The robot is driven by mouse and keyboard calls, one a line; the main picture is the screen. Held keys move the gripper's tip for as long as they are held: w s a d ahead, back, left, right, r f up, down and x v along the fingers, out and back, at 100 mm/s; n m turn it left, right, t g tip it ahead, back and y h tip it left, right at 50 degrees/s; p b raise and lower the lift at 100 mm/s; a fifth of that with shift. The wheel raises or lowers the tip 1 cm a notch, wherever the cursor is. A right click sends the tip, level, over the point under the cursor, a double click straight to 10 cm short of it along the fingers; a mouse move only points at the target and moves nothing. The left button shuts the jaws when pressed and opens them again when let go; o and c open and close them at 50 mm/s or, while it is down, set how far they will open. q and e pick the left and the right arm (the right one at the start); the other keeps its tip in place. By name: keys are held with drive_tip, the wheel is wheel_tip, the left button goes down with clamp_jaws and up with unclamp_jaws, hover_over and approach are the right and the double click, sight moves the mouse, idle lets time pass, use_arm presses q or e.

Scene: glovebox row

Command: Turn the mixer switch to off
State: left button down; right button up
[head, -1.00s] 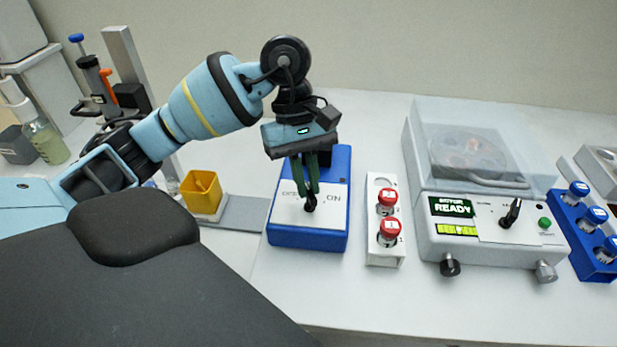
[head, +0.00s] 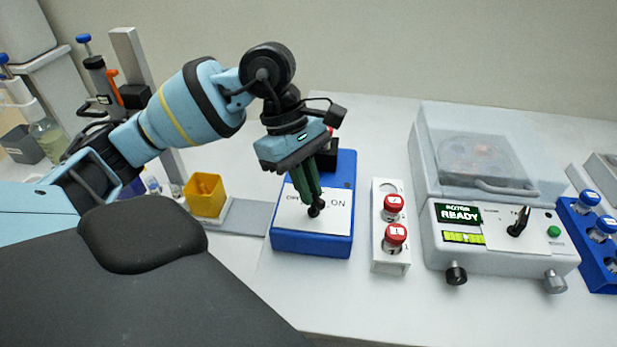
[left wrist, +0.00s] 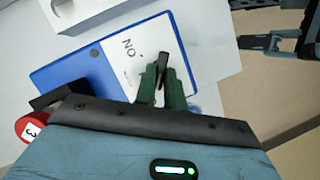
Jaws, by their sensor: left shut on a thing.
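The mixer (head: 285,243) is a blue box with a white panel on top, lettered OFF at the left and ON at the right. The OFF lettering is partly hidden by my fingers. Its black switch (head: 315,212) stands at the panel's front middle. My left gripper (head: 314,204) comes down from above with its green fingers shut on the switch. In the left wrist view, the black switch (left wrist: 162,66) sits between the fingertips (left wrist: 161,80), with the word ON beside it. Which way the switch points is hard to tell.
A red-capped tube in a black holder (head: 327,160) sits at the mixer's back, partly behind my gripper. A white rack (head: 389,262) with two red-capped tubes stands close right. Beyond are a centrifuge (head: 500,255) and a blue rack (head: 600,275). A yellow cup (head: 204,195) stands left.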

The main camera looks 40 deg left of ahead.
use_arm(q)
drive_tip(key=c, duration=1.5)
unclamp_jaws()
drive_tip(key=shift+r, duration=0.15)
drive_tip(key=shift+v, duration=3.85)
